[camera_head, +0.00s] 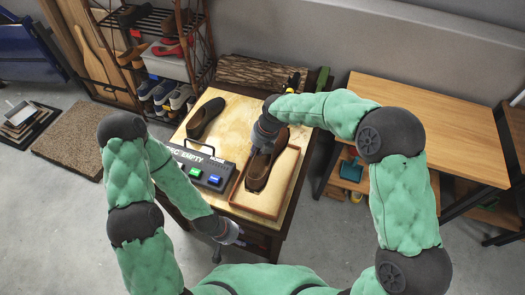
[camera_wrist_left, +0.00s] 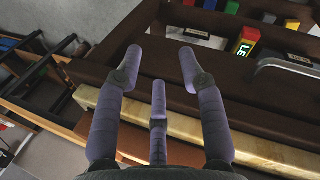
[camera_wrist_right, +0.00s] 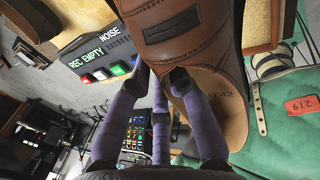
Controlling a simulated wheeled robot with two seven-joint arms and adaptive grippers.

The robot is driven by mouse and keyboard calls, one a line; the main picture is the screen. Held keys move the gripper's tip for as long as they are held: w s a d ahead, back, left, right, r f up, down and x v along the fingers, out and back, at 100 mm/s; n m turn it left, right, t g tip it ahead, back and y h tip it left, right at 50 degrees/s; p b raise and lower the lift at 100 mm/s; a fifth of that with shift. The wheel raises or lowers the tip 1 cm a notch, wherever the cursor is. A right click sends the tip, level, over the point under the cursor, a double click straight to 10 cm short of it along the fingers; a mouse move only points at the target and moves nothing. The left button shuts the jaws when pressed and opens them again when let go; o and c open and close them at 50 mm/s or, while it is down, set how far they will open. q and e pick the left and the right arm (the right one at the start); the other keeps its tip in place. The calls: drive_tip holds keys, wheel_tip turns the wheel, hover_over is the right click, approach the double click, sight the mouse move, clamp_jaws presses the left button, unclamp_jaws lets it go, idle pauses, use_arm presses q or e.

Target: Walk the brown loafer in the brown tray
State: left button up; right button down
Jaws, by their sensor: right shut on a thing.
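The brown loafer (camera_head: 256,172) is over the left part of the brown tray (camera_head: 287,180), toe toward my body. I cannot tell whether its sole touches the tray floor. My right gripper (camera_head: 262,143) is shut on the loafer's opening end. In the right wrist view the loafer (camera_wrist_right: 185,38) fills the upper middle, with its insole marked 42, and the right gripper's fingers (camera_wrist_right: 160,75) are at it. My left gripper (camera_head: 232,236) is low by the table's front edge. In the left wrist view its fingers (camera_wrist_left: 165,55) are spread with nothing between them.
A dark shoe (camera_head: 206,117) lies at the table's (camera_head: 236,108) back left. A button box (camera_head: 203,168) with green and blue buttons stands left of the tray. A wooden bench (camera_head: 430,125) is to the right, a shoe rack (camera_head: 165,60) at the back left.

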drive_tip(key=shift+w+d, duration=0.1)
drive_tip(key=shift+w, duration=0.2)
drive_tip(key=shift+f, duration=0.15)
drive_tip(key=shift+d+f+b, duration=0.1)
drive_tip(key=shift+f+b, duration=0.55)
drive_tip(key=shift+f, duration=0.2)
drive_tip(key=shift+f+b, duration=1.9)
drive_tip(key=shift+f, duration=1.1)
wheel_tip(320, 180, down, 6)
drive_tip(key=b, duration=0.3)
drive_tip(key=shift+f+b, duration=0.15)
drive_tip(key=shift+b, duration=0.25)
wheel_tip(320, 180, up, 6)
drive_tip(key=a+p, duration=0.1)
drive_tip(key=p, duration=0.2)
drive_tip(key=shift+w+p, duration=0.2)
drive_tip(key=shift+p, duration=0.2)
drive_tip(key=shift+a, duration=0.1)
